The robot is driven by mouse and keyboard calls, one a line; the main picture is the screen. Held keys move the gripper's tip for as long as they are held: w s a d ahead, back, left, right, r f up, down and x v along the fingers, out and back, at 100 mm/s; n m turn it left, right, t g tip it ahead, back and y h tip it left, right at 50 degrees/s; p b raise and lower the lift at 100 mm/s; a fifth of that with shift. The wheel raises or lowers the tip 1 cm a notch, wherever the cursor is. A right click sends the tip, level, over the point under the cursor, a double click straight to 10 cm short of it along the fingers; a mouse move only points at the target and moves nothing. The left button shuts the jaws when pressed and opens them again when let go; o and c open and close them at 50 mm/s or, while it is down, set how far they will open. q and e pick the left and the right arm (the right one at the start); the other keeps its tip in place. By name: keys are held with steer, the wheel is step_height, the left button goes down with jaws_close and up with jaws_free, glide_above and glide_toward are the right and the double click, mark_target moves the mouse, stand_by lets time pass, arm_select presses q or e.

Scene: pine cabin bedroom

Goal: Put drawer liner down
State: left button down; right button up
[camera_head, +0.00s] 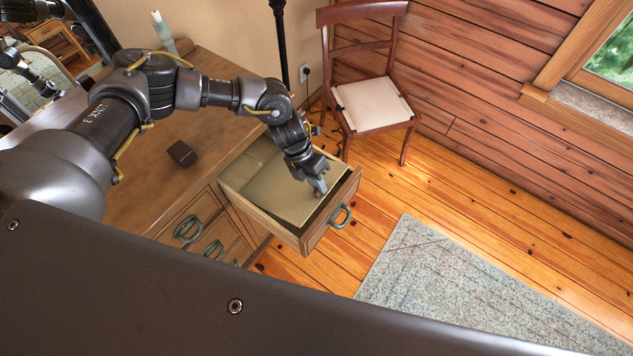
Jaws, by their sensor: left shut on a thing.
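The drawer liner (281,197) is a flat, pale tan sheet inside the open drawer (290,232) of the wooden dresser. It covers most of the drawer's inside, with a dark gap along its right and front edges. My left gripper (319,190) reaches down into the drawer and is shut on the liner near its right edge. The fingertips are small here, and I cannot tell whether the liner lies fully flat on the drawer bottom. My right gripper is not in view.
The dresser top (140,185) holds a small dark box (182,153) and a pale candle-like object (163,32). A wooden chair (372,104) with a cream seat stands behind the drawer. A grey rug (430,285) lies on the floor at right.

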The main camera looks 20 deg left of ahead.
arm_select(q)
steer(key=shift+f, duration=0.55)
steer(key=c, duration=1.9)
jaws_free()
steer(key=shift+f, duration=0.1)
steer(key=o, duration=0.5)
